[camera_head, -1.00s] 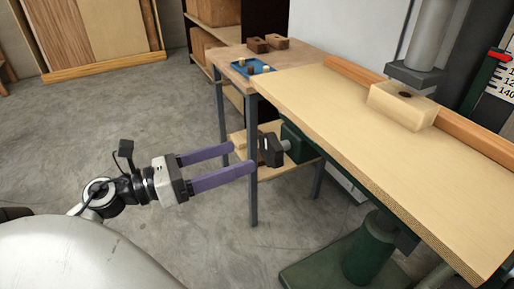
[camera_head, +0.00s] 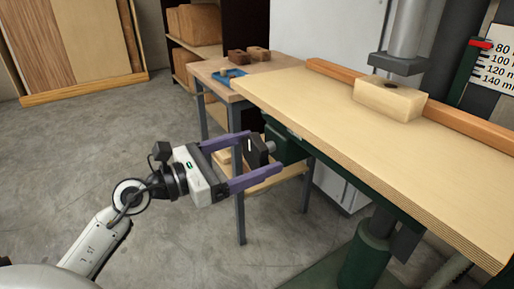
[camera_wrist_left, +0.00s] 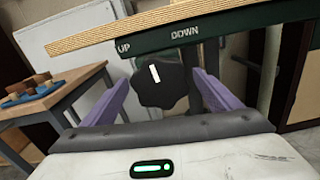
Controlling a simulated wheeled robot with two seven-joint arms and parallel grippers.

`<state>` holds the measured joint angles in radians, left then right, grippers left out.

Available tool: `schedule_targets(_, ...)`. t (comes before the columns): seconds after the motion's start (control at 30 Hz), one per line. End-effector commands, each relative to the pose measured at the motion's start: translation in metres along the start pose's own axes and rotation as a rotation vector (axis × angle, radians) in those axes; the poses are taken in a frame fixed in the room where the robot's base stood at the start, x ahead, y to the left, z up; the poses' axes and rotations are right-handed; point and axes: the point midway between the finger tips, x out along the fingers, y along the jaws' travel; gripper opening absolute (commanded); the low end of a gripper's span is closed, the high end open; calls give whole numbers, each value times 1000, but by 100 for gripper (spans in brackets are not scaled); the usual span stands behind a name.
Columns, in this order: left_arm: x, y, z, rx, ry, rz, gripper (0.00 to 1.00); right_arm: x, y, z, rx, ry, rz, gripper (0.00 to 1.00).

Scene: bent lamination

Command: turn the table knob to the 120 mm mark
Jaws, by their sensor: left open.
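The black lobed table knob (camera_head: 257,151) sits on a short shaft at the left end of the green table frame. In the left wrist view the knob (camera_wrist_left: 161,83) shows a white mark near its top, with UP and DOWN lettered on the green rail above. My left gripper (camera_head: 262,157) is open, its purple fingers on either side of the knob; the wrist view shows the fingers (camera_wrist_left: 162,84) apart from it. The scale (camera_head: 497,65) at the right edge has a red pointer (camera_head: 480,44) slightly above the 80 mark, well above 120. My right gripper is not in view.
The wooden table top (camera_head: 340,115) overhangs just above the knob and carries a pale block (camera_head: 389,100) under the grey spindle (camera_head: 405,50). A side bench (camera_head: 212,72) with a blue tray (camera_head: 231,73) and wooden blocks stands behind. Open floor lies to the left.

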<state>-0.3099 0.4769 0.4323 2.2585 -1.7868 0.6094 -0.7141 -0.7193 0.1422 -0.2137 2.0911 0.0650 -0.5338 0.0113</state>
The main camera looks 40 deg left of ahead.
Motion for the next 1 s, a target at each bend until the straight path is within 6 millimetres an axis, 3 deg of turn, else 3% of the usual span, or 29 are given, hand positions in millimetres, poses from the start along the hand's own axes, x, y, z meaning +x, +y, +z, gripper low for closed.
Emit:
schedule_targets(0.13,11,0,1,1,-1,0,83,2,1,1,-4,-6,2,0)
schedule_targets(0.43,13,0,0,-1,0,0,83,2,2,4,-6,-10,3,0)
schedule_targets(0.67,13,0,0,0,0,0,44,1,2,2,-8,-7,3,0)
schedule_targets(1.0,13,0,5,-175,2,0,43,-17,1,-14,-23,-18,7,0)
